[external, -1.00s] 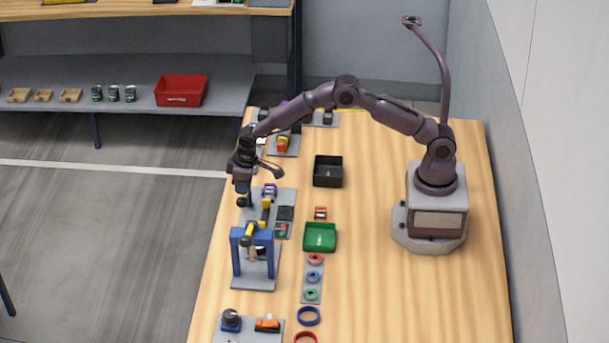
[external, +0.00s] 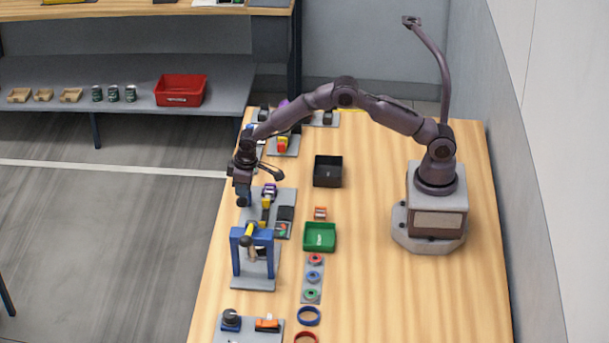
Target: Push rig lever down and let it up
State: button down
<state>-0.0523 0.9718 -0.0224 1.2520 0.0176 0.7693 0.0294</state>
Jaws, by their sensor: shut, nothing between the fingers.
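The rig is a blue frame (external: 237,258) on a grey plate near the left edge of the table. A short yellow lever with a dark end (external: 250,231) shows at the top of the frame. It looks tilted, but its exact angle is too small to tell. My gripper (external: 242,201) points down, shut and empty. In the picture it is above and slightly left of the blue frame, apart from the lever. It hangs by the left edge of a grey panel (external: 285,197) that carries a yellow and purple part. The fingertips are small and dark.
A black bin (external: 328,171) and a green tray (external: 319,237) stand right of the panels. Several coloured rings on a grey strip (external: 313,295) lie in front of the tray. Another panel (external: 247,334) is at the near edge. The table's right part is clear around my base.

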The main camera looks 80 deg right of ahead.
aim_at(242, 199)
jog(key=shift+f, duration=0.7)
jog(key=shift+a+f, duration=0.2)
jog(key=shift+f, duration=0.35)
jog(key=shift+a+f, duration=0.15)
jog(key=shift+f, duration=0.4)
dwell(0.4)
jog(key=shift+f, duration=0.8)
dwell(0.5)
jog(key=shift+d, duration=0.1)
dwell(0.5)
jog(key=shift+r, duration=5.05)
